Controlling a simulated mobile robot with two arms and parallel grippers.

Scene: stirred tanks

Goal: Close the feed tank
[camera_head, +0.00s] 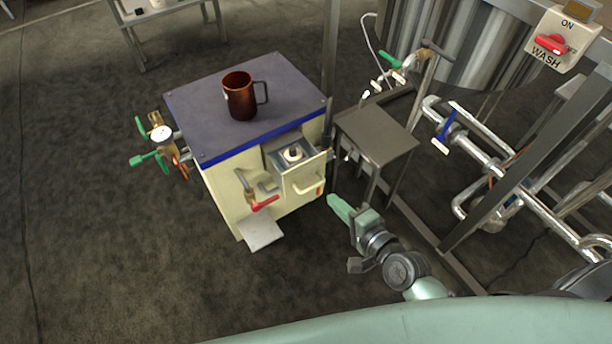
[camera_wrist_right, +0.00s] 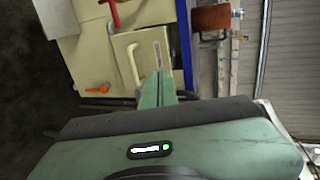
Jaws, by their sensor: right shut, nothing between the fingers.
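A cream cabinet (camera_head: 228,192) with a blue-edged dark top stands left of centre; I cannot tell whether it is the feed tank. Its small front drawer (camera_head: 303,178) is pulled out, with a white round part inside and a pale handle (camera_head: 309,188) on its front. The handle also shows in the right wrist view (camera_wrist_right: 131,65). My right gripper (camera_head: 332,199) is shut and empty, just right of the drawer front in the head view. In the wrist view its fingertips (camera_wrist_right: 158,76) are close beside the handle; contact cannot be told. My left gripper is not in view.
A copper mug (camera_head: 240,97) stands on the cabinet top. A red-handled valve (camera_head: 262,203) sticks out left of the drawer. A small steel table (camera_head: 376,133) is close on the right, before pipes and a large steel vessel (camera_head: 470,45). Floor in front is clear.

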